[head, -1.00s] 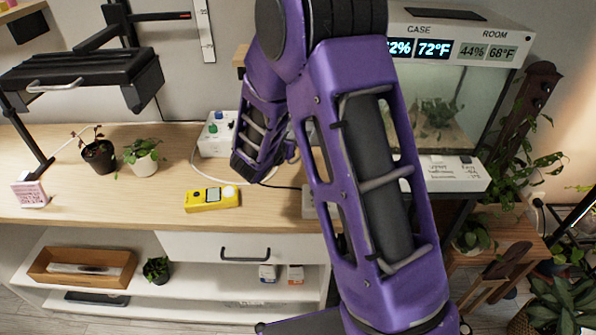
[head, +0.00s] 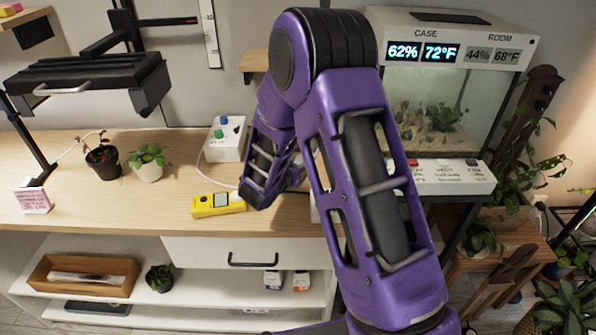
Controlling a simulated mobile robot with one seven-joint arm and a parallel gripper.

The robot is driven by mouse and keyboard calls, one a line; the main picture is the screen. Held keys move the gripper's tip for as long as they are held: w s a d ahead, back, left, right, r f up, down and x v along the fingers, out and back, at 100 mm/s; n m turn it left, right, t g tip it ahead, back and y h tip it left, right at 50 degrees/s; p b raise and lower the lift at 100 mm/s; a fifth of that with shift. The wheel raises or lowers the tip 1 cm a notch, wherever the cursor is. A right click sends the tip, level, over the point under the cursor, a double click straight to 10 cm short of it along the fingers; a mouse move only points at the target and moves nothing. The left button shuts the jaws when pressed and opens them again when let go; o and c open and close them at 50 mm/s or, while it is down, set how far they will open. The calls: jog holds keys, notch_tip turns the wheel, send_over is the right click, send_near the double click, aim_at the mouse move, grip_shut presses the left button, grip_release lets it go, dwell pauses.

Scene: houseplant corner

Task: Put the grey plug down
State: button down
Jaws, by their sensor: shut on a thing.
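My purple arm crosses the middle of the head view. Its far part bends down over the wooden table, beside a yellow meter (head: 218,205). My gripper is hidden behind the arm links, so its jaws and anything in them do not show. I do not see the grey plug. A white box (head: 228,150) with a green and a blue piece on top stands at the back of the table. A white strip (head: 450,177) with labels, and a red and a dark piece on top, runs below the glass case.
Two potted plants, in a dark pot (head: 104,162) and a white pot (head: 148,166), stand on the left of the table (head: 85,205). A pink card (head: 34,200) is at its left end. The glass case (head: 432,110) stands behind my arm. The table front between card and meter is clear.

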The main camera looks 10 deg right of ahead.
notch_tip(320, 180, down, 2)
jog(key=shift+f, duration=0.1)
jog(key=shift+f+b, duration=0.35)
jog(key=shift+b, duration=0.2)
jog(key=shift+f, duration=0.1)
jog(key=c, duration=0.6)
grip_release()
jog(key=shift+r+p, duration=0.75)
jog(key=v, duration=1.2)
jog(key=shift+f, duration=0.25)
